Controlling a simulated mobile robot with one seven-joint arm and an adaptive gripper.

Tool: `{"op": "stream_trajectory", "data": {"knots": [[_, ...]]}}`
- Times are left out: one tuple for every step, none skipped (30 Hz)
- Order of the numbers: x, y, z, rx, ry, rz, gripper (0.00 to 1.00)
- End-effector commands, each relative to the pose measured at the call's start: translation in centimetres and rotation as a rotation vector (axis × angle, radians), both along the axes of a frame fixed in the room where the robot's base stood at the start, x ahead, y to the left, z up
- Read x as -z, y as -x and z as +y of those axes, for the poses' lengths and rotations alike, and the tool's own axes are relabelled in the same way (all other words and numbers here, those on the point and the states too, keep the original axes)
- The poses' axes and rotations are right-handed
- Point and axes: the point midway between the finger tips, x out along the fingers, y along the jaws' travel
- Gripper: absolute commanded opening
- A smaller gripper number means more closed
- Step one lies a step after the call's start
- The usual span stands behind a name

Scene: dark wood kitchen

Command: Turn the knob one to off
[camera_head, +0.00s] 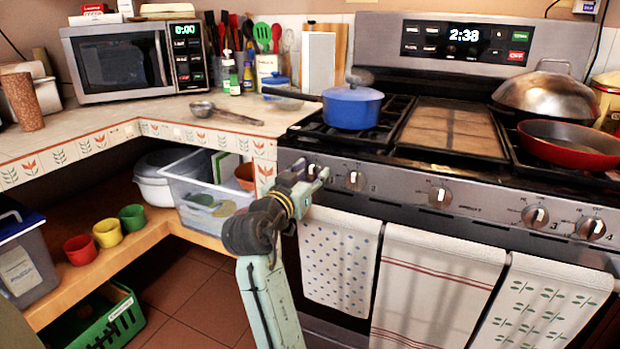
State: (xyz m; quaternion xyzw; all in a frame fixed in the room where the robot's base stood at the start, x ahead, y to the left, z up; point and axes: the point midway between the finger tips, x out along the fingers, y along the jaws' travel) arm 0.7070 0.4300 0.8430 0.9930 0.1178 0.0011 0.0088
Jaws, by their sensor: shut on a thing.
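My arm reaches up from the bottom to the left end of the stove's front panel. My gripper (318,178) is at the leftmost knob, knob one (313,170), and is shut on it. The gripper covers much of this knob, so its exact turn angle cannot be told.
A red pan (568,145) and a domed lid (543,95) are at the right. Towels, including a dotted one (338,262), hang below the knobs. A plastic bin (207,212) sits on the shelf left of my arm.

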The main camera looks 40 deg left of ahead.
Motion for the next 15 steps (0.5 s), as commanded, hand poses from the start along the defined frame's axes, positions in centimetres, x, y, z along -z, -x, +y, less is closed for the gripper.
{"op": "stream_trajectory", "data": {"knots": [[0.2,0.07,0.04,-0.001,-0.008,0.005,0.11],[0.19,0.07,0.03,-0.001,-0.013,0.006,0.11],[0.19,0.06,0.02,0.0,-0.019,0.008,0.11],[0.18,0.05,0.01,0.0,-0.023,0.009,0.11],[0.17,0.05,0.01,0.0,-0.027,0.009,0.11],[0.16,0.04,0.01,0.0,-0.029,0.01,0.11],[0.16,0.04,0.01,0.0,-0.03,0.01,0.11],[0.15,0.04,0.01,0.0,-0.031,0.011,0.11],[0.14,0.04,0.01,0.0,-0.032,0.011,0.11],[0.14,0.04,0.01,0.0,-0.033,0.011,0.11],[0.13,0.04,0.01,0.0,-0.033,0.011,0.11],[0.13,0.04,0.01,0.0,-0.033,0.011,0.11],[0.13,0.04,0.0,0.0,-0.032,0.011,0.11],[0.12,0.04,0.01,0.0,-0.032,0.011,0.11],[0.12,0.04,0.0,0.0,-0.032,0.011,0.11]]}}
